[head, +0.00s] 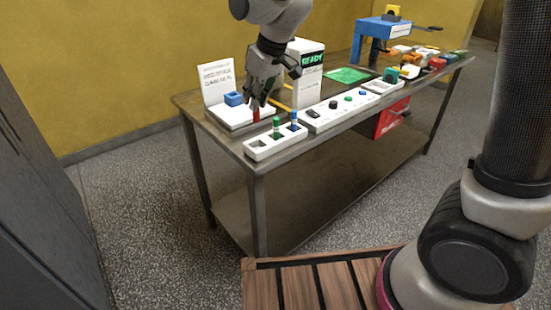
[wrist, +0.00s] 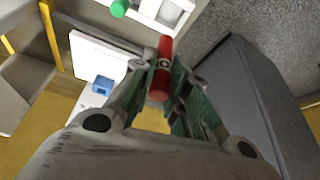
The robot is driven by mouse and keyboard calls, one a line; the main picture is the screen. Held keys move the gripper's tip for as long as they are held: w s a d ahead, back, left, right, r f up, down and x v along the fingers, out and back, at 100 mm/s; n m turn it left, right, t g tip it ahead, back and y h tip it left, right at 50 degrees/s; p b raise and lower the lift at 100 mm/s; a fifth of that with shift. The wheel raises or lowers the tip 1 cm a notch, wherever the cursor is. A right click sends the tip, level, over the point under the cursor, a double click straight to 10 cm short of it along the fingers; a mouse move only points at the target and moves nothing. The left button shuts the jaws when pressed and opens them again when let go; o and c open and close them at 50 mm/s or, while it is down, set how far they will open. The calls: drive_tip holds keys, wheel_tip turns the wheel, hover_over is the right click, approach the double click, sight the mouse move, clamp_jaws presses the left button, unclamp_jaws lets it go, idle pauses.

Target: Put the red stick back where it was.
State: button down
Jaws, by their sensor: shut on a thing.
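The red stick (head: 256,115) is held in my gripper (head: 259,103), which is shut on it. In the wrist view the red stick (wrist: 161,68) sits between the fingertips (wrist: 165,82). A white holder (head: 262,154) stands at the near left end of the bench. It has an open square slot at its left, then a green stick (head: 276,127) and a blue stick (head: 294,120), both upright. In the head view the red stick shows just behind the holder. The wrist view shows part of the holder (wrist: 172,13) and the green stick (wrist: 119,8), apart from the red stick.
A white base with a blue block (head: 233,99) and a sign (head: 216,79) stand behind the holder. A white strip with buttons (head: 323,120) is right of it. A white box reading READY (head: 309,75) stands behind. The metal bench edge (head: 228,146) is close.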

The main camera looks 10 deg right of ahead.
sight(259, 121)
wheel_tip(259, 121, down, 10)
drive_tip(key=shift+w, duration=0.1)
idle(0.4)
drive_tip(key=shift+f, duration=0.15)
drive_tip(key=c, duration=1.4)
unclamp_jaws()
drive_tip(key=shift+r, duration=0.5)
drive_tip(key=v, duration=1.1)
drive_tip(key=shift+r, duration=0.2)
